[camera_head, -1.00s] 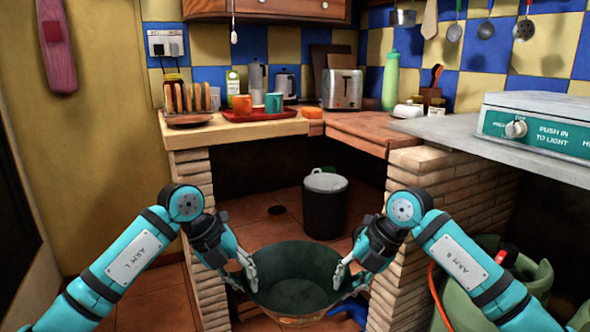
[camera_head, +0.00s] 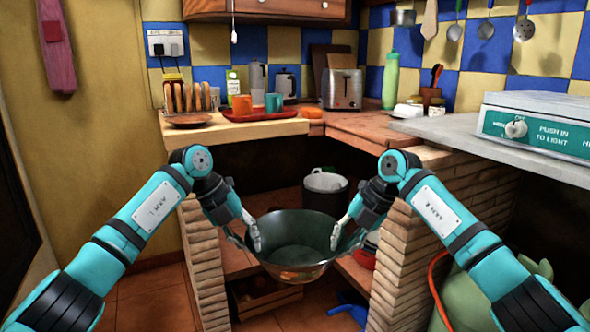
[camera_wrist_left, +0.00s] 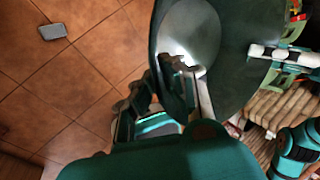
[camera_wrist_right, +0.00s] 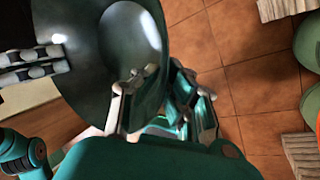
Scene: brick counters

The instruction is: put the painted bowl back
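The painted bowl (camera_head: 296,250) is a wide dark-green bowl with orange decoration low on its outside. It is held level and empty in the air between my two arms, in front of the opening under the brick counter. My left gripper (camera_head: 250,240) is shut on its left rim, one finger inside and one outside. My right gripper (camera_head: 343,236) is shut on its right rim in the same way. The bowl's dark inside also shows in the left wrist view (camera_wrist_left: 225,60) and the right wrist view (camera_wrist_right: 90,60). The bowl hides part of the shelf behind it.
A tiled shelf lies under the counter (camera_head: 250,130), between brick pillars (camera_head: 205,270) and (camera_head: 400,260). A black bin with a pale lid (camera_head: 325,190) stands on it. A wooden crate (camera_head: 265,298) and a blue object (camera_head: 347,310) are below. Gas bottles (camera_head: 500,290) stand at right.

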